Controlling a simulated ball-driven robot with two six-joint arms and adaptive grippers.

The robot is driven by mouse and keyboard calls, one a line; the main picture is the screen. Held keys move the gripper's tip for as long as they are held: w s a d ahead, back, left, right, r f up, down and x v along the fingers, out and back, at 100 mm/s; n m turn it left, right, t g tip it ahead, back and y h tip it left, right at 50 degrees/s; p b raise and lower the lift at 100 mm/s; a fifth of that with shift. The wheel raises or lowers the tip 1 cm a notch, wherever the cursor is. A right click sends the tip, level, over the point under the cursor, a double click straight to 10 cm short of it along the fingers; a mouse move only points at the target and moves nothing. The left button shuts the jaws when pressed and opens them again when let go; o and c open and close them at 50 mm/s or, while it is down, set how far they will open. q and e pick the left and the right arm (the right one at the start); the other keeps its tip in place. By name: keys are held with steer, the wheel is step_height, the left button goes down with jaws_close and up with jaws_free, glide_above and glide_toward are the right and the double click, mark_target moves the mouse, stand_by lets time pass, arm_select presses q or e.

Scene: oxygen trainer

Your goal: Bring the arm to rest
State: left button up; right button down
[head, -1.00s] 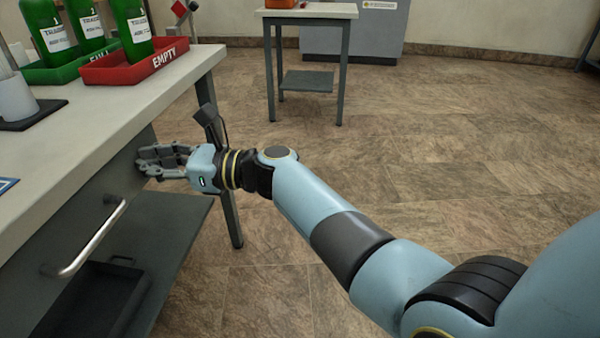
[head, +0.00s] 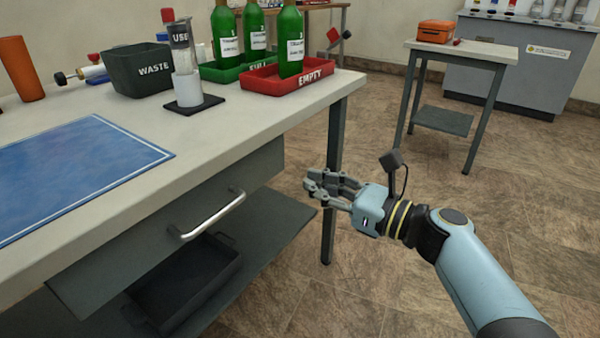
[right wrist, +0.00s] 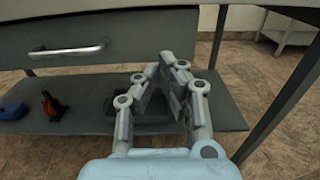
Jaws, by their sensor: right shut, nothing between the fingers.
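My right gripper (head: 316,185) is in the head view, to the right of the workbench drawer (head: 180,220) and below the level of the bench top. Its fingers are shut and hold nothing. The right wrist view shows the same gripper (right wrist: 160,65) with its fingertips together, in front of the drawer front (right wrist: 150,45) and the lower shelf (right wrist: 220,110). My right arm comes in from the lower right. My left gripper is not in view.
The bench (head: 185,165) carries a blue mat (head: 80,165), a waste bin (head: 140,72), a red tray (head: 320,85) and a green tray (head: 215,73) with bottles. The drawer handle (head: 212,215) juts out. A small table (head: 462,50) stands beyond clear floor.

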steer(key=s+d+f+n+g+h+p, duration=0.1)
steer(key=s+d+f+g+h, duration=0.2)
steer(key=s+f, duration=0.7)
steer(key=s+d+f+n+g+h+p, duration=0.2)
steer(key=s+d+f, duration=0.3)
steer(key=s+f, duration=0.5)
steer(key=s+d+f+n+g+h+p, duration=0.1)
steer(key=s+d+f+g+h, duration=0.2)
steer(key=s+f, duration=0.7)
arm_select(q)
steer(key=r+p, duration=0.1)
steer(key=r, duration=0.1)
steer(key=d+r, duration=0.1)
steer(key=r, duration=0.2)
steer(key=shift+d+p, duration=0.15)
steer(key=shift+p, duration=0.2)
arm_select(e)
steer(key=s+d+f+n+h, duration=0.2)
steer(key=s+d+f+n, duration=0.1)
steer(key=s+d+n, duration=0.2)
steer(key=s+d+f+n+g+h, duration=0.1)
steer(key=s+d+f+n+h, duration=0.2)
steer(key=s+n, duration=0.6)
steer(key=s+d+f+n+g+h, duration=0.1)
steer(key=s+d+f+n+h, duration=0.1)
steer(key=s+d+n, duration=0.5)
steer(key=s+f, duration=0.1)
steer(key=s, duration=0.3)
steer(key=shift+s+d, duration=0.4)
